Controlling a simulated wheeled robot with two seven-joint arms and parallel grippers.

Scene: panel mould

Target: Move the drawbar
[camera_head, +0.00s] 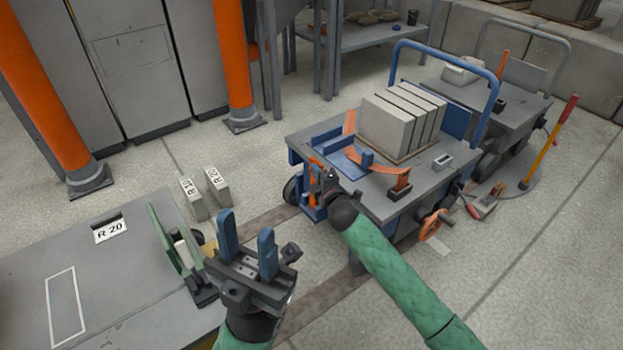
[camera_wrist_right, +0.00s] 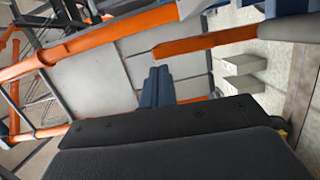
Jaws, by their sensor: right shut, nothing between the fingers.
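The blue cart (camera_head: 300,142) stands right of centre with its grey top loaded. A slim orange upright bar (camera_head: 316,166), apparently the drawbar, stands at the cart's near left end beside a blue bracket. My right gripper (camera_head: 325,183) is right beside this bar, seen from behind; its fingertips are mostly hidden there. In the right wrist view its blue fingers (camera_wrist_right: 157,86) are together and empty. An orange bar (camera_wrist_right: 205,42) shows beyond them, but I cannot tell whether it is the drawbar. My left gripper (camera_head: 248,246) is open and empty, with its fingers up, near the grey table.
Grey slabs (camera_head: 402,122) stand on the cart. The grey table (camera_head: 130,285) is at lower left. Blocks marked R 10 (camera_head: 192,197) and R 20 (camera_head: 218,187) stand on the floor. Orange posts (camera_head: 233,60) rise behind. A second cart (camera_head: 480,100) stands behind right.

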